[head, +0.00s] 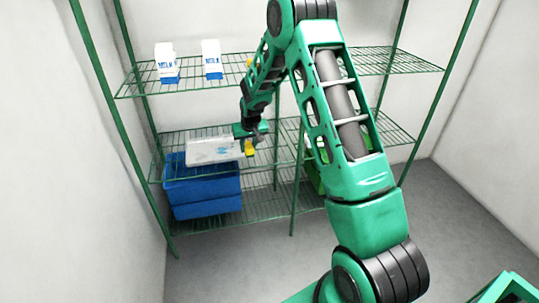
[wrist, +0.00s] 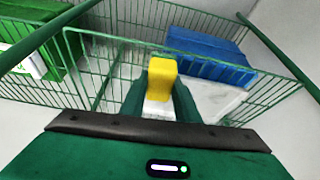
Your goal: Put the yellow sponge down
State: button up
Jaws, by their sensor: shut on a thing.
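The yellow sponge (wrist: 162,74), with a white lower part, is between the two fingers of my gripper (wrist: 160,92) in the wrist view. My gripper is shut on it. In the head view my gripper (head: 250,131) reaches to the middle wire shelf (head: 187,134), and the sponge (head: 249,148) shows as a small yellow patch below it. The sponge is just right of a pale translucent container (head: 213,150) on that shelf. I cannot tell whether the sponge touches the shelf.
Two milk cartons (head: 166,63) (head: 212,60) stand on the upper shelf. A small yellow thing (head: 249,62) there is partly hidden by my arm. A blue crate (head: 203,190) stands on the bottom shelf. A green crate (wrist: 35,42) shows left in the wrist view.

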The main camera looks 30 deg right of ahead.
jog(key=shift+m, duration=0.4)
jog(key=w+d+f, duration=0.2)
jog(key=d, duration=0.2)
jog(key=w+d+f, duration=0.1)
jog(key=w+d, duration=0.2)
jog(key=d, duration=0.2)
jog(key=w+d+f, duration=0.2)
jog(key=d, duration=0.3)
jog(key=shift+w+d+f, duration=0.2)
jog(key=shift+d+f, duration=0.05)
jog(key=shift+f, duration=0.1)
jog(key=shift+d+f, duration=0.1)
jog(key=shift+d, duration=0.05)
jog(key=shift+f, duration=1.95)
jog(key=o, duration=0.9)
jog(key=shift+f, duration=0.1)
